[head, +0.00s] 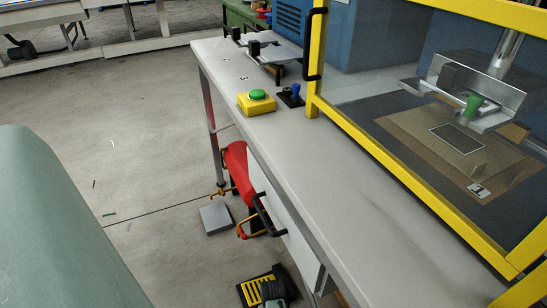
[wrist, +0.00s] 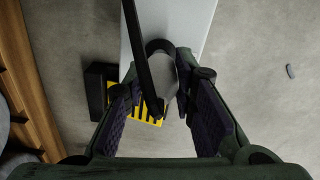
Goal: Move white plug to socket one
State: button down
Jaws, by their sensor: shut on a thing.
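My gripper (wrist: 160,100) shows in the wrist view, pointing down over the floor. It is shut on a pale, shaded piece (wrist: 163,75) that appears to be the white plug. A black ring or arch borders the piece's top, and a dark bar runs up from the jaws. I cannot make out its tip. A blue plug (head: 295,90) stands in a black base on the bench. Small marks or holes (head: 243,78) lie further back on the bench top; I cannot tell which is socket one.
The grey bench (head: 330,215) holds a yellow box with a green button (head: 257,101). A yellow-framed glazed enclosure (head: 430,125) borders its right side. A yellow-black pedal (head: 258,290) lies on the floor and shows below the gripper (wrist: 146,113). The bench's front is clear.

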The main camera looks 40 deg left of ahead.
jog(key=shift+f+b, duration=0.7)
jog(key=shift+f, duration=0.6)
jog(key=c, duration=1.2)
grip_release()
jog(key=shift+c, duration=0.2)
notch_tip(320, 180, up, 12)
jog(key=shift+r, duration=0.1)
